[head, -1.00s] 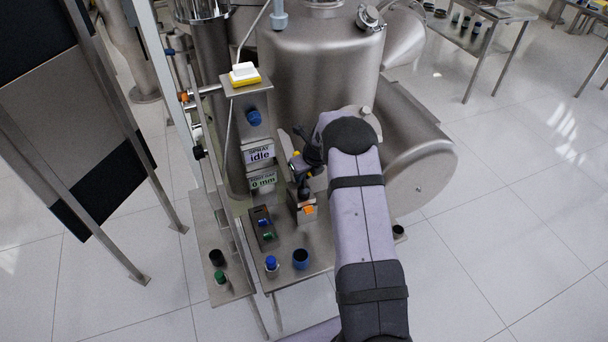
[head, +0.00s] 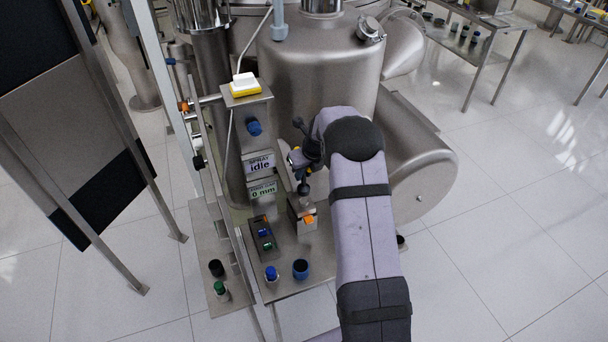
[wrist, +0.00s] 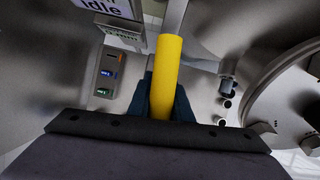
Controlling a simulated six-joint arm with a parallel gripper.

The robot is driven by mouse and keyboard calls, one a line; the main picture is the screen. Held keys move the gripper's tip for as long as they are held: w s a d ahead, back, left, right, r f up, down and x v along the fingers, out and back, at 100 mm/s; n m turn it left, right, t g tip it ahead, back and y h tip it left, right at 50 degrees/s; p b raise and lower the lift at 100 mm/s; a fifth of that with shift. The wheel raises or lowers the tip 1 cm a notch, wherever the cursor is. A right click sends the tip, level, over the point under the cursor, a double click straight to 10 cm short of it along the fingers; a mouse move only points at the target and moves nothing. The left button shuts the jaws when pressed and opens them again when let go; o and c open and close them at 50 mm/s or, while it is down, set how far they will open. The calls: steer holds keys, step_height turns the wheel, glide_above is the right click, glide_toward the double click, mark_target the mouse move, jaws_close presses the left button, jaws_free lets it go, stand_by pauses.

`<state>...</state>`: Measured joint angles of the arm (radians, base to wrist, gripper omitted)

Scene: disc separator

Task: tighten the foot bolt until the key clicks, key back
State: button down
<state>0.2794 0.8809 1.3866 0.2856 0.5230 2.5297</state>
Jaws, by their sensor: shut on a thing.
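The key shows in the wrist view as a thick yellow handle (wrist: 168,62) with a grey shaft running up from it. My gripper (wrist: 164,92) is shut on this handle, with a dark finger on each side. In the head view my gripper (head: 304,157) is beside the sign post, above a small steel block with an orange mark (head: 303,216). Only a little yellow of the key shows there. My arm covers part of the area, and I cannot make out the foot bolt or the key's far end.
The signs read "SPRAY idle" (head: 259,163) and "0 mm" (head: 262,189). A switch box (head: 262,235) with blue and green lights stands to the left of the steel block. The large steel tank (head: 318,70) is behind.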

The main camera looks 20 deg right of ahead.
steer(key=shift+s+r, duration=0.1)
steer(key=shift+s, duration=0.05)
steer(key=s+d+f+b, duration=0.3)
steer(key=s+d, duration=0.3)
steer(key=d, duration=0.3)
steer(key=s+d+f+b, duration=0.3)
steer(key=s+d, duration=0.4)
steer(key=d, duration=0.3)
steer(key=s+d+f+m+b, duration=0.1)
steer(key=s+d+f+b, duration=0.2)
steer(key=s+d, duration=0.4)
steer(key=d+f, duration=0.1)
steer(key=d, duration=0.2)
steer(key=shift+f+b, duration=1.45)
steer(key=shift+f, duration=1.5)
steer(key=shift+f+b, duration=0.55)
steer(key=shift+f, duration=0.4)
